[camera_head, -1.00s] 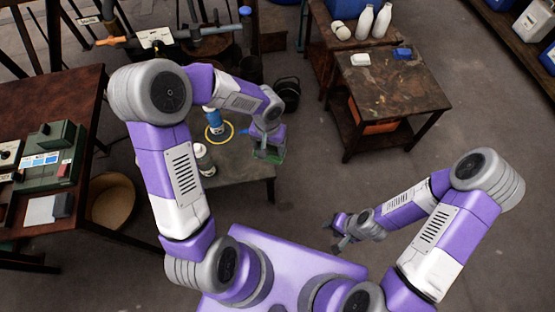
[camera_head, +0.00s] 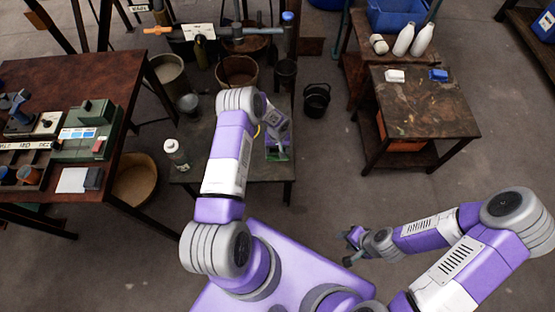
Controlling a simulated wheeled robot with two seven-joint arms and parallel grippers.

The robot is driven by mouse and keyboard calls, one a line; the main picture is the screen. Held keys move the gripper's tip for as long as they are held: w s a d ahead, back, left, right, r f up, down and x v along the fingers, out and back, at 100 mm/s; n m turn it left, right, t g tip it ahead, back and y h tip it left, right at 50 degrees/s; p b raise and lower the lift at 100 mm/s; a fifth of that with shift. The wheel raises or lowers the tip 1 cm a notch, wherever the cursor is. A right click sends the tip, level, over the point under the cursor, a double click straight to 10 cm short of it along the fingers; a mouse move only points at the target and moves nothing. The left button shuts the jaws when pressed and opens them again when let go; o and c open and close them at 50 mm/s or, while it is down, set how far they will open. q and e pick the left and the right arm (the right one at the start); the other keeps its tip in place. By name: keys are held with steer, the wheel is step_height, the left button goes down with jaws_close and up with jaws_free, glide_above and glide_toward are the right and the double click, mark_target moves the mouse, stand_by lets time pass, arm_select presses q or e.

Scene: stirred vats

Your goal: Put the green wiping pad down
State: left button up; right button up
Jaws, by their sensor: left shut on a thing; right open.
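The green wiping pad (camera_head: 279,156) is in my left gripper (camera_head: 276,148), which is shut on it. They are over the right part of the low grey table (camera_head: 265,172). I cannot tell whether the pad touches the tabletop. My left arm covers the middle of this table. My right gripper (camera_head: 350,246) is open and empty, low over the floor to the right of my base.
A white-capped bottle (camera_head: 176,154) stands on the low table's left part. Buckets stand behind, one black (camera_head: 316,98) on the floor. A brown workbench (camera_head: 125,75) is at left.

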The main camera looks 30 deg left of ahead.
arm_select(q)
step_height(320, 180, down, 7)
steer(key=shift+f+b, duration=0.1)
steer(key=shift+b, duration=0.75)
steer(key=shift+f, duration=0.1)
steer(key=o, duration=0.9)
steer(key=shift+o, duration=0.2)
